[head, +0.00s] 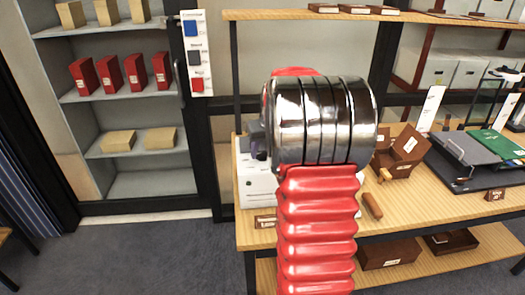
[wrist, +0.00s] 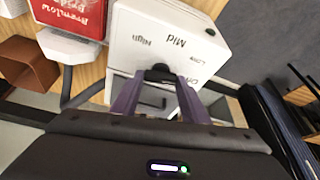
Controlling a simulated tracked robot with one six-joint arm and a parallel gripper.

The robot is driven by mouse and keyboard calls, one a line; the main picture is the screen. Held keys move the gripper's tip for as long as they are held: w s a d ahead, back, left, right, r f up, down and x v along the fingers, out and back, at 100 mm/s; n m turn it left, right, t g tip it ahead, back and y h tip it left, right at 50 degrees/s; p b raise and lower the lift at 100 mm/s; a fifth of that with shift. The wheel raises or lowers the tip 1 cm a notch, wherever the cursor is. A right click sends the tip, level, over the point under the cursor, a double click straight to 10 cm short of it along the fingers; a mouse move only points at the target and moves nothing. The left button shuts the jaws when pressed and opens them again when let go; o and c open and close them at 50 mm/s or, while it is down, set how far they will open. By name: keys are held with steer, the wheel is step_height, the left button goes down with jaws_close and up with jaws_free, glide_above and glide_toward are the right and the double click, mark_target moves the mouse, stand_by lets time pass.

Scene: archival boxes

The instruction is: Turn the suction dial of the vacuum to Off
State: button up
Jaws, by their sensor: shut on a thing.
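The vacuum is a white box (wrist: 145,25) on the wooden table; in the head view its white body (head: 258,190) is partly hidden behind my red ribbed arm. In the wrist view its face carries upside-down labels: High, Mid, Low and a partly hidden one that seems to be Off. The dial is a small black knob (wrist: 160,71) below these labels. My gripper (wrist: 160,80) has purple fingers, shut on the dial from both sides. The dial's pointer is hidden, so I cannot tell its setting. In the head view the gripper (head: 258,148) is small and dark, left of my arm.
A red printed panel (wrist: 70,15) and a brown box (wrist: 28,62) stand beside the vacuum in the wrist view. On the table (head: 440,220) are a wooden-handled tool (head: 372,206), brown boxes (head: 398,150) and a black tray (head: 465,150). Shelves with red boxes (head: 110,75) stand left.

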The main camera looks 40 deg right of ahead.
steer(key=shift+w+a+m+h, duration=0.15)
steer(key=shift+m+h, duration=0.25)
steer(key=shift+m, duration=0.8)
steer(key=shift+a+g, duration=0.1)
steer(key=shift+g, duration=0.2)
steer(key=o, duration=1.1)
steer(key=shift+c, duration=0.2)
steer(key=v, duration=1.3)
steer(key=shift+s+a+r, duration=0.15)
steer(key=shift+s+r, duration=0.05)
steer(key=shift+r, duration=0.1)
